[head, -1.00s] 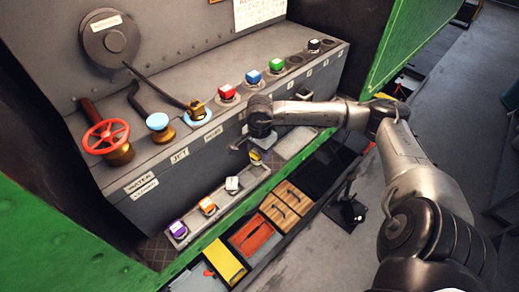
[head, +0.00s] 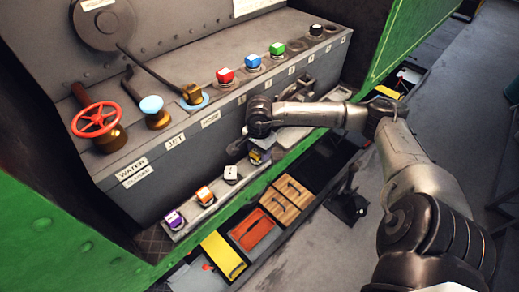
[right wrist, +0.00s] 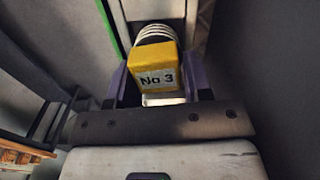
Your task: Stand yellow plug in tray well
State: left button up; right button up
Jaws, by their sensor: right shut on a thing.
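The yellow plug (head: 256,156), labelled "No 3", is held upright-looking between the fingers of my right gripper (head: 257,146). In the right wrist view the plug (right wrist: 157,69) sits between the two purple-grey fingers (right wrist: 157,90). The tray (head: 208,212) is a long narrow strip along the foot of the grey console. The plug is at the tray, right of the white plug (head: 231,174). I cannot tell whether its lower end is inside a well; the plug and gripper hide it. My left gripper is not in view.
An orange plug (head: 204,195) and a purple plug (head: 174,219) stand in the tray to the left. Red (head: 225,76), blue (head: 252,62) and green (head: 277,49) plugs stand on the console top. A yellow box (head: 222,256) and wooden boxes (head: 287,198) lie below.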

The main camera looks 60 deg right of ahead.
dwell(0.3)
jog(key=o, duration=1.6)
jog(key=shift+f, duration=0.1)
jog(key=shift+o, duration=0.6)
jog(key=shift+s, duration=0.15)
jog(key=shift+r+p, duration=0.55)
jog(key=shift+r, duration=0.65)
